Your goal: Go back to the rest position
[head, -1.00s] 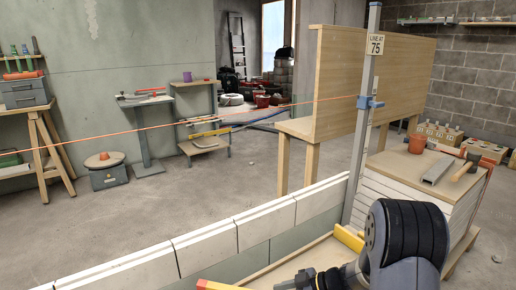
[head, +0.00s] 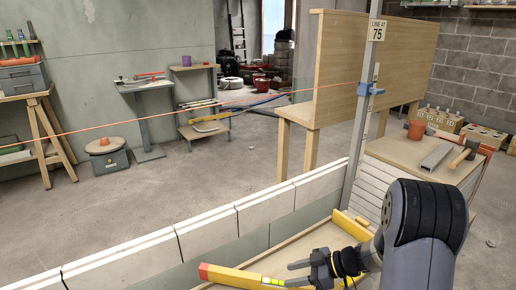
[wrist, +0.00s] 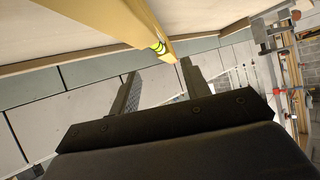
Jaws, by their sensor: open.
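My gripper (head: 290,274) is at the bottom of the head view, to the right of centre, its two fingers pointing left. In the wrist view its fingers (wrist: 158,74) stand apart with nothing held between them. A yellow spirit level (head: 228,275) with a red end and a green vial lies just beyond the fingertips in the head view. In the wrist view the level (wrist: 120,18) runs across the top, close to the fingertips. I cannot tell whether they touch it.
A low wall of pale blocks (head: 210,231) runs in front of me, with an orange line above. A post (head: 358,130) with a "LINE AT 75" sign stands at its right end. A bench (head: 418,165) at right holds an orange pot and tools. The floor beyond the wall is open.

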